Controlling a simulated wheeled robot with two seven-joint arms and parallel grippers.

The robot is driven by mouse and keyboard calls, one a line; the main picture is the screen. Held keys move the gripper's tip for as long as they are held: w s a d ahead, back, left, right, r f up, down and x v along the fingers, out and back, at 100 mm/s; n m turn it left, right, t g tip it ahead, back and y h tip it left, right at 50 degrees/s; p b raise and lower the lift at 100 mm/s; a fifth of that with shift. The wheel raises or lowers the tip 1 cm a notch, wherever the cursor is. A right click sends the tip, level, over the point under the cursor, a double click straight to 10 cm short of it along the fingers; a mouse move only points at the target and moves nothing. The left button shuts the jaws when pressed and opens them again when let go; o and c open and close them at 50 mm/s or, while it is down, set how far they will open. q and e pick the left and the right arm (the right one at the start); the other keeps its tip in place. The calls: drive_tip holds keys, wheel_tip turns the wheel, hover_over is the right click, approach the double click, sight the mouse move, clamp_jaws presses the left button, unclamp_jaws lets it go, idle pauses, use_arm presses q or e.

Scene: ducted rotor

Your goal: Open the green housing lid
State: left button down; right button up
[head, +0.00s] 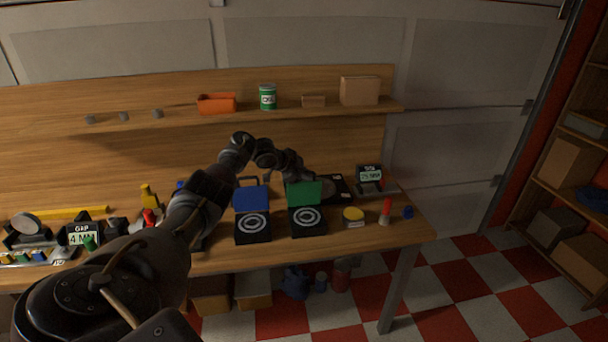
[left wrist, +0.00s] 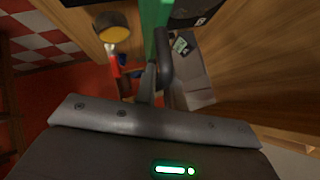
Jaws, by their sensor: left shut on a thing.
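The green housing lid (head: 304,193) stands raised at the back edge of its black housing (head: 308,229), whose white rings show uncovered. My left arm reaches over the bench from the left, and my left gripper (head: 299,178) is at the lid's upper back edge, partly hidden behind it. In the left wrist view the lid is a green strip (left wrist: 156,28) seen nearly edge-on, with the dark fingers (left wrist: 156,72) shut on it. My right gripper is not in view.
A matching housing with a raised blue lid (head: 251,199) stands to the left. A yellow disc (head: 353,214), a red-and-white piece (head: 386,211) and a blue piece (head: 408,212) lie to the right. A shelf (head: 340,107) runs above.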

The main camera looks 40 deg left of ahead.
use_arm(q)
drive_tip(key=c, duration=1.5)
unclamp_jaws()
drive_tip(key=shift+w+d, duration=0.15)
drive_tip(key=shift+d, duration=0.05)
drive_tip(key=shift+a, duration=0.1)
drive_tip(key=shift+s+a+r, duration=0.2)
drive_tip(key=shift+s+r, duration=0.1)
drive_tip(key=shift+s, duration=0.15)
drive_tip(key=b+v, duration=0.1)
drive_tip(key=v, duration=0.8)
drive_tip(key=shift+s+r+b, duration=0.2)
drive_tip(key=shift+s+b, duration=0.05)
drive_tip(key=shift+b, duration=0.15)
